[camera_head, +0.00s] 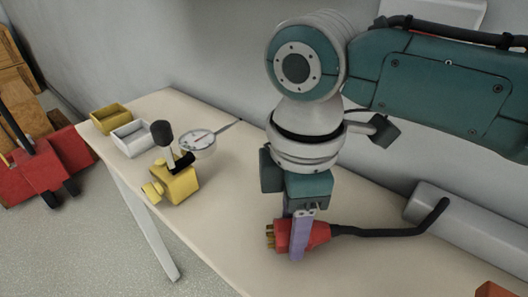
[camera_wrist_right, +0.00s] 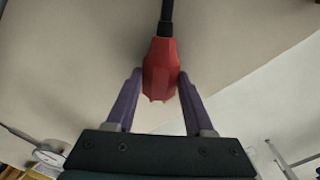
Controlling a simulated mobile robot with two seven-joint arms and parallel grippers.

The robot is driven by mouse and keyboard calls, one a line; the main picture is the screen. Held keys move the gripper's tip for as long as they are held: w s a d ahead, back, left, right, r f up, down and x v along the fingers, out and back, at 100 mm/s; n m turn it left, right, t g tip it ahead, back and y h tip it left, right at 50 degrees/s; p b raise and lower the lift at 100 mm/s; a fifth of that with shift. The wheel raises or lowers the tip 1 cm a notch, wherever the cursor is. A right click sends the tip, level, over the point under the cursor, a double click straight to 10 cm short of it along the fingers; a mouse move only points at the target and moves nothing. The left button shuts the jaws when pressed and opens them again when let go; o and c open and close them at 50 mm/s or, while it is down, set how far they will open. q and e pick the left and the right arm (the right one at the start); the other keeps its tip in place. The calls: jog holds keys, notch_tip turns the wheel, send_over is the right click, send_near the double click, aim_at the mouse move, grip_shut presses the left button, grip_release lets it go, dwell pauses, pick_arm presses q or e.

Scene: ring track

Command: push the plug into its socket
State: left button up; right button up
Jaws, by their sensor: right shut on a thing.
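The plug (camera_head: 318,233) is red with brass pins at its left end and a black cable leaving its right end. My right gripper (camera_head: 300,236) is shut on the plug, with its purple fingers on either side of the body. In the right wrist view the plug (camera_wrist_right: 160,62) sits between the fingertips (camera_wrist_right: 160,78), cable towards the top. The plug points left, close to the table top; whether it touches the table I cannot tell. I cannot make out a socket for certain. My left gripper is not in view.
A yellow block (camera_head: 178,186) with a black-knobbed lever stands left of the plug. Behind it are a round dial gauge (camera_head: 198,143), a white bin (camera_head: 131,139) and a yellow bin (camera_head: 110,118). The table (camera_head: 215,220) is clear between block and plug. A grey housing (camera_head: 470,232) lies right.

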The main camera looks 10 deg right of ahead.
grip_shut()
jog(key=shift+r, duration=0.5)
notch_tip(320, 180, up, 19)
jog(key=p, duration=0.5)
